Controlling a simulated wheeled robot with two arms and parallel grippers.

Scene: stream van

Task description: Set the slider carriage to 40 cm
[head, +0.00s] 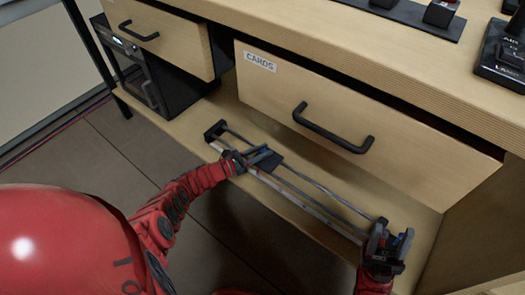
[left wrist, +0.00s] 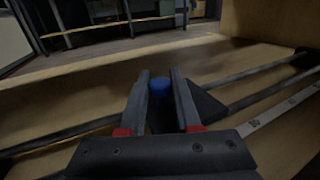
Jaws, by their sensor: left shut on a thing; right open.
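The slider lies on the low wooden shelf, with two dark rails (head: 318,187) between black end blocks. The black slider carriage (head: 270,164) sits toward the rails' left end. My left gripper (head: 260,155) is at the carriage. In the left wrist view its jaws (left wrist: 160,92) are shut on the carriage, around its blue knob (left wrist: 160,86). My right gripper (head: 391,243) is open at the slider's right end and partly covers that end.
A second drawer (head: 160,35) and a black appliance (head: 150,80) are at the left. The shelf's bare wood (head: 400,190) is clear behind the rails.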

